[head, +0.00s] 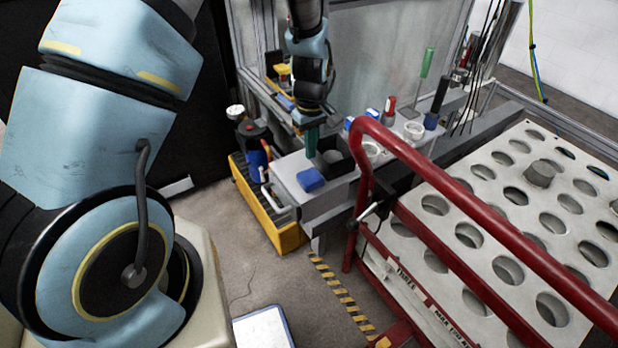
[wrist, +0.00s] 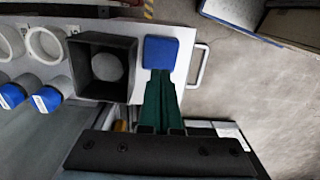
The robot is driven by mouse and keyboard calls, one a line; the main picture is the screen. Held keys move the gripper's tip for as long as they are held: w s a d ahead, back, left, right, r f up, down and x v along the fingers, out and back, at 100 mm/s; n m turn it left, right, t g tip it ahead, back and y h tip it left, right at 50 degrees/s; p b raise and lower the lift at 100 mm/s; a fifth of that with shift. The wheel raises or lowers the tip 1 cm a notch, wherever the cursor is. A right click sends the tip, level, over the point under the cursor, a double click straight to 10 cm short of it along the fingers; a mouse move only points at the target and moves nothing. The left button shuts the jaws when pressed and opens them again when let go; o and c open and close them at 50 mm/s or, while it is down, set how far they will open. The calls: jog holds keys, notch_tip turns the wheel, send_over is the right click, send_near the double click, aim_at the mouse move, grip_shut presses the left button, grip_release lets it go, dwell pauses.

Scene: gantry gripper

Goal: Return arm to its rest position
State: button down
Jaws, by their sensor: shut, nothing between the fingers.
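My gripper (head: 311,152) points down over the grey bench, its green fingers closed together with nothing between them. In the wrist view the closed fingers (wrist: 161,78) end beside the near edge of a blue block (wrist: 161,52). In the head view the blue block (head: 310,179) lies on the bench top near its front-left corner, below the fingertips with a visible gap. My blue arm fills the left of the head view.
A black open square box (wrist: 101,66) stands beside the block; white rings (wrist: 46,45) and blue-capped cylinders (wrist: 46,98) are farther along. A red rail (head: 460,200) and holed plate (head: 455,228) stand right. A yellow crate (head: 286,238) is on the floor.

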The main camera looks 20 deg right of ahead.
jog(key=a+r+m+t, duration=0.1)
jog(key=a+r, duration=0.7)
jog(key=a, duration=0.3)
jog(key=a+r+m, duration=0.1)
jog(key=a+r, duration=0.7)
jog(key=a, duration=0.4)
jog(key=s+a+r+m, duration=0.1)
jog(key=s+a+r, duration=0.2)
jog(key=a, duration=0.4)
jog(key=shift+s+t, duration=0.3)
jog(key=shift+s, duration=0.2)
jog(key=shift+a, duration=0.1)
